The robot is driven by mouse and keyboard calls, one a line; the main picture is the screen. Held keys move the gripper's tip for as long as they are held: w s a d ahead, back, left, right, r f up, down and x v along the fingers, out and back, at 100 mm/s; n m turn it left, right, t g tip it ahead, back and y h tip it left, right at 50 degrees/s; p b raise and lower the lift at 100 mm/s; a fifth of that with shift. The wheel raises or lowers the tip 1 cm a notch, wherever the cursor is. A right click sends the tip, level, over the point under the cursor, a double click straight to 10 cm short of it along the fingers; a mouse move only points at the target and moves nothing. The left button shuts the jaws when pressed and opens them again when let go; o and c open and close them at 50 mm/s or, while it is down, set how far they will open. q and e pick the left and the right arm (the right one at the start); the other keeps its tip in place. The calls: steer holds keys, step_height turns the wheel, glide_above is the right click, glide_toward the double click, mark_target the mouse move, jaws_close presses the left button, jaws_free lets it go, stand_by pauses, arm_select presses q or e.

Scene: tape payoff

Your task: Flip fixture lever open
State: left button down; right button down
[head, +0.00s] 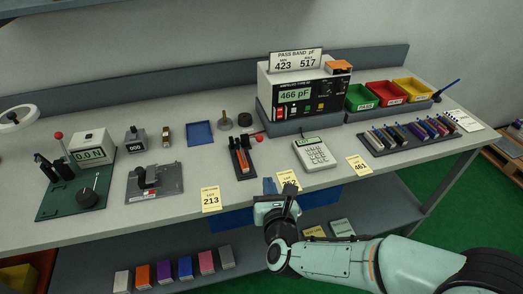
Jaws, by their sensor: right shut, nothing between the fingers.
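A small dark fixture (240,160) with orange parts stands mid-table. A lever with a red end (257,134) sticks out at its upper right; its exact joint to the fixture is too small to make out. Another red-knobbed lever (59,136) stands upright on the green-based force gauge stand (75,196) at the left. My right gripper (280,188) is shut and empty at the table's front edge, below and right of the fixture and apart from it. It partly covers a yellow lot card (288,177). My left gripper is not in view.
A capacitance meter (298,94) reading 466 pF stands behind the fixture. A calculator-like device (314,153) is to the right. A rack of coloured parts (410,133) and red, green and yellow bins (390,91) stand further right.

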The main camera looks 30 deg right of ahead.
steer(key=x, duration=0.9)
steer(key=shift+w+d+f+p, duration=0.2)
steer(key=shift+w+p, duration=0.1)
steer(key=shift+p, duration=0.1)
steer(key=shift+w+d+r+p, duration=0.25)
steer(key=shift+w+r, duration=0.1)
steer(key=shift+w, duration=0.2)
steer(key=shift+w+d+r+p, duration=0.15)
steer(key=shift+w+d+r, duration=0.1)
steer(key=shift+w+r, duration=0.25)
steer(key=shift+w+d+r, duration=0.25)
steer(key=shift+w+r, duration=0.05)
steer(key=shift+w, duration=0.35)
steer(key=shift+r+p, duration=0.1)
steer(key=shift+p, duration=0.25)
